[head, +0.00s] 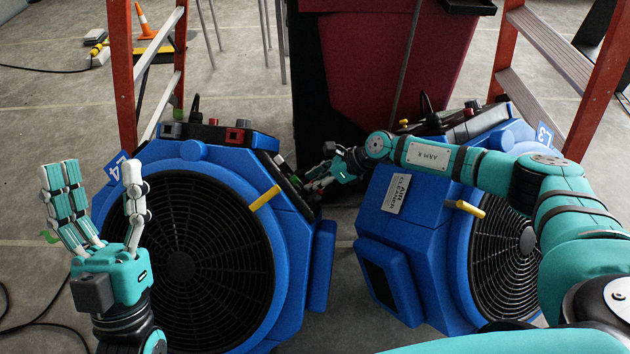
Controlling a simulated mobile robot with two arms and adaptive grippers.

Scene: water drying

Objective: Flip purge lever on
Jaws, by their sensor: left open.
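Two blue air machines stand on the floor, the left one (290,238) marked L4 and the right one (402,225) marked L3. A yellow lever (265,198) sticks out of the left machine's upper right side, and another yellow lever (465,208) is on the right machine. I cannot tell which part is the purge lever. My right gripper (318,178) is between the machines, close to the dark control panel (285,175) on the left machine's side. Its fingers are small and partly hidden; contact is unclear. My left gripper (98,178) is open and empty, fingers up, in front of the left machine.
Orange ladder legs stand behind at left (123,75) and right (600,100). A dark red bin (385,65) stands behind the gap between the machines. A black cable (35,325) lies on the floor at lower left. Open floor shows at far left.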

